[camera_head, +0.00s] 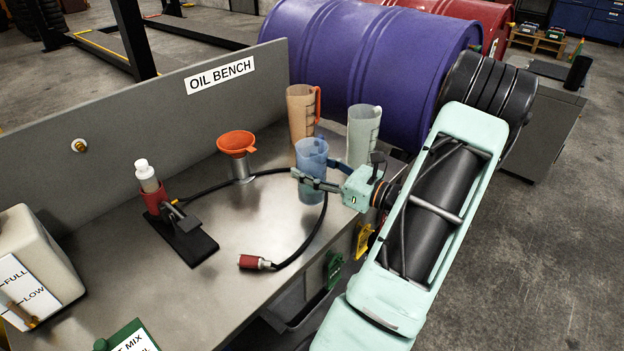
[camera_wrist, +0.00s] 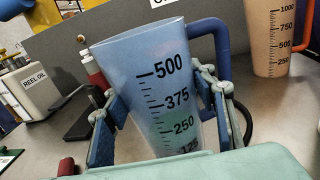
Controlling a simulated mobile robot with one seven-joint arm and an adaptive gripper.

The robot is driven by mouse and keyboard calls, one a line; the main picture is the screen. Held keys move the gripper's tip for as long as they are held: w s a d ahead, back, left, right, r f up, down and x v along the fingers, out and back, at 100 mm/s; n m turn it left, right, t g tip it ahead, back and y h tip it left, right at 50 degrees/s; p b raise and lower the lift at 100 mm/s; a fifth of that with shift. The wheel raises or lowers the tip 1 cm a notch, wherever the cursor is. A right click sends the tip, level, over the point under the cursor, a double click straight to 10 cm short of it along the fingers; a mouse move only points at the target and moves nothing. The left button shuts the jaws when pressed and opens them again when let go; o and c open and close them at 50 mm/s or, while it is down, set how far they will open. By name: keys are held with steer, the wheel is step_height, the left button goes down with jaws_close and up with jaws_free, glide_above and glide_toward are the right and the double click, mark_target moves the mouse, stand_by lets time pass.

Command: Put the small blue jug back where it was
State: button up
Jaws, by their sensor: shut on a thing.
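The small blue jug (camera_head: 311,155) is at the right end of the oil bench, in front of an orange jug (camera_head: 300,112) and a clear grey jug (camera_head: 362,135). My gripper (camera_head: 312,181) is shut on the blue jug's body from the right. In the wrist view the jug (camera_wrist: 165,75) stands between both fingers, with its scale up to 500 facing the camera and its handle at the right. It looks about upright in the head view. Its base is partly hidden, and I cannot tell whether it touches the bench.
An orange funnel (camera_head: 236,143) stands left of the jugs. A black hose (camera_head: 318,232) curves across the bench to a red-ended fitting (camera_head: 254,262). A red-and-white bottle (camera_head: 148,180) and a white oil container (camera_head: 35,265) are further left. The bench's middle front (camera_head: 215,285) is bare.

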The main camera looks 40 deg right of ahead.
steer(key=shift+w+d+f, duration=0.3)
steer(key=shift+d+f, duration=0.15)
steer(key=shift+f, duration=1.75)
steer(key=shift+f+b, duration=0.15)
steer(key=shift+b, duration=0.2)
steer(key=o, duration=1.4)
steer(key=shift+o, duration=0.2)
